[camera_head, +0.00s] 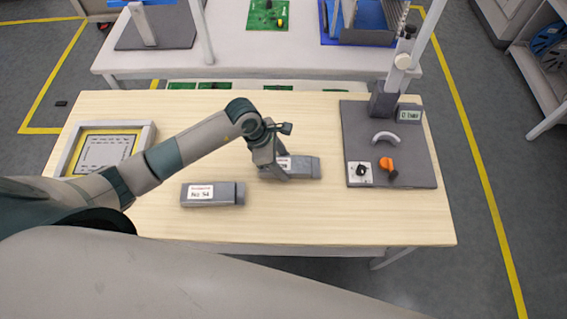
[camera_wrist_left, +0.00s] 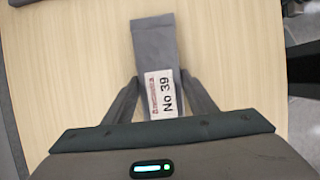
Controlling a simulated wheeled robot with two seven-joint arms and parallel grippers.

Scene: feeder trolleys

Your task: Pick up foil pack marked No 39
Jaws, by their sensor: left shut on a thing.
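The foil pack marked No 39 (camera_wrist_left: 155,50) is a grey block with a white label, seen in the left wrist view between my left gripper's two fingers. In the head view this pack (camera_head: 307,167) lies on the wooden table, partly covered by my gripper. My left gripper (camera_head: 283,175) is shut on it near its labelled end; it also shows in the left wrist view (camera_wrist_left: 160,95). I cannot tell whether the pack is clear of the table top. A second grey pack marked No 54 (camera_head: 213,194) lies to the left and nearer. My right gripper is not in view.
A framed tray (camera_head: 148,135) lies at the table's left end. A dark grey board (camera_head: 410,150) with a stand, a small display, a white arched handle and an orange knob is at the right. Bare wood (camera_head: 330,215) is free in front. A white bench (camera_head: 240,58) stands behind.

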